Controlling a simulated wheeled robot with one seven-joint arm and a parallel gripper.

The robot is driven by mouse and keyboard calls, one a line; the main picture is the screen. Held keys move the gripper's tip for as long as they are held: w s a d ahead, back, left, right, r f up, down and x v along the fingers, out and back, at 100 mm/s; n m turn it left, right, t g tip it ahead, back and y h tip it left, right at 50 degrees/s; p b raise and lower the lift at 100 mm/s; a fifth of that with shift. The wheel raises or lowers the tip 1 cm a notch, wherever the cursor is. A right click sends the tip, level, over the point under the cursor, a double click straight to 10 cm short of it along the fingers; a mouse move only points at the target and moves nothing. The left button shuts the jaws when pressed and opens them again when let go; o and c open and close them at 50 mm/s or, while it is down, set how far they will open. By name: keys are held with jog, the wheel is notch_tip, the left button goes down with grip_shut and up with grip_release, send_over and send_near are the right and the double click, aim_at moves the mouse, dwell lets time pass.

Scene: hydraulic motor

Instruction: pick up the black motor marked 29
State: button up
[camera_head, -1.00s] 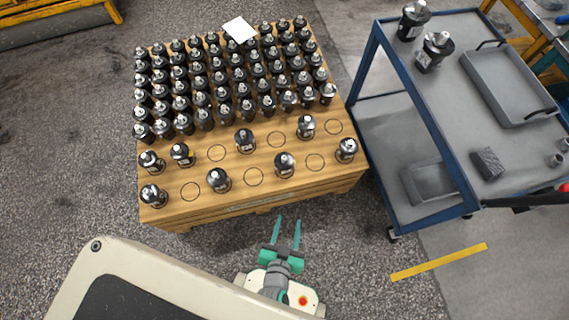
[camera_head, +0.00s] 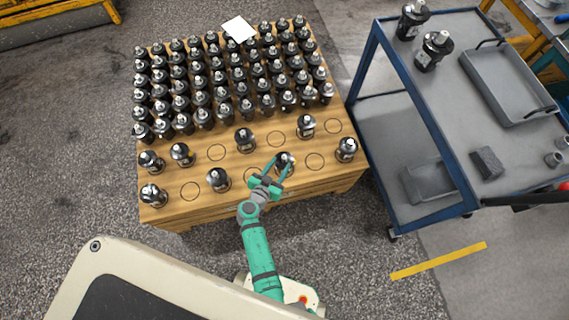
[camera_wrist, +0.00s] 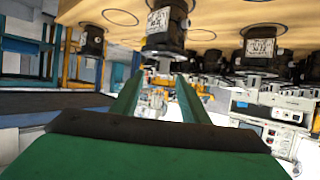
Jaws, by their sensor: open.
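Black motors with silver shafts and pale labels stand upright on a wooden pallet; the number 29 is not legible on any label. My green gripper (camera_head: 281,166) is over the pallet's front row. Its fingers are open around or just in front of one black motor (camera_head: 285,158), partly hidden by the fingers. In the wrist view, this motor (camera_wrist: 167,24) hangs upside down in the picture, ahead of the open fingertips (camera_wrist: 160,75). I cannot tell whether the fingers touch it. Nothing is held.
The wooden pallet (camera_head: 232,204) has several empty marked circles between the front motors. Neighbouring motors stand at left (camera_head: 218,180) and right (camera_head: 346,149). A blue cart (camera_head: 480,180) with two motors, a tray and small parts stands at right. A white sheet (camera_head: 238,29) lies at the back.

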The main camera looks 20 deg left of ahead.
aim_at(284, 159)
jog(key=x, duration=0.4)
jog(key=shift+w+f, duration=0.1)
jog(key=shift+a+x, duration=0.15)
jog(key=shift+x, duration=1.2)
jog(key=shift+a+x, duration=0.1)
jog(key=shift+x, duration=1.25)
grip_shut()
jog(key=shift+w, duration=0.1)
